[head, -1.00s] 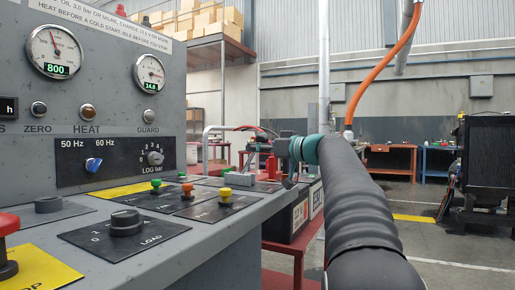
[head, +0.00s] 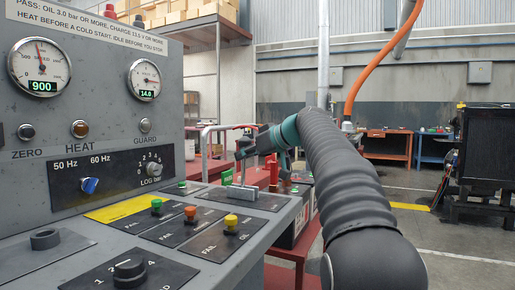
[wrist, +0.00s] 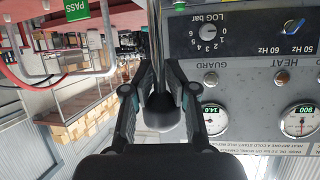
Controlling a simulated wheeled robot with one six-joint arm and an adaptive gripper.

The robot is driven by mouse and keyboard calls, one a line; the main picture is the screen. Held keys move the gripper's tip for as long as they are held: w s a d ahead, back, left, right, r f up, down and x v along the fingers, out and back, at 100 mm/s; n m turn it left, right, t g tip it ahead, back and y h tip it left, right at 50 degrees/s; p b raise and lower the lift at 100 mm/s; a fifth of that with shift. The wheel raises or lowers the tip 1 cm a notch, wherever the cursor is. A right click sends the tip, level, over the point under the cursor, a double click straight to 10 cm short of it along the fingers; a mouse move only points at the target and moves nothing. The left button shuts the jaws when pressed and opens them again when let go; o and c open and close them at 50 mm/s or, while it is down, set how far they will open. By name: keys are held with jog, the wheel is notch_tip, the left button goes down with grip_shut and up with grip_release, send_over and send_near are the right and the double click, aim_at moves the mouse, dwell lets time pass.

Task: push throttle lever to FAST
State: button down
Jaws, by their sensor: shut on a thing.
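The throttle lever's dark round knob (wrist: 160,112) shows between my gripper's (wrist: 158,75) two fingers in the wrist view, with a thin stem running up from it. The fingers are closed in on the lever from both sides. In the head view my gripper (head: 243,152) is at the far right end of the control panel, above a dark plate (head: 262,203) with grey upright pieces. The knob is hidden by my gripper there. I cannot read any FAST marking. The left gauge (head: 41,66) reads 900.
A green knob (head: 156,203), an orange knob (head: 190,211) and a yellow knob (head: 231,221) stand on the panel near my arm. The LOAD knob (head: 130,268) is in front. A metal rail (head: 207,150) rises behind my gripper. Open floor lies to the right.

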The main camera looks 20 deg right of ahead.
jog(key=shift+w+a+r, duration=0.15)
jog(key=shift+w+a, duration=0.85)
jog(key=shift+a, duration=0.1)
jog(key=shift+w+a+r, duration=0.1)
jog(key=shift+w+a, duration=0.9)
jog(key=shift+a, duration=0.05)
jog(key=c, duration=0.8)
grip_release()
jog(key=shift+a+f, duration=0.1)
jog(key=shift+c, duration=0.2)
jog(key=shift+f, duration=0.25)
jog(key=shift+d, duration=0.2)
jog(key=v, duration=1.1)
jog(key=shift+s+d+r, duration=0.1)
jog(key=shift+s, duration=0.35)
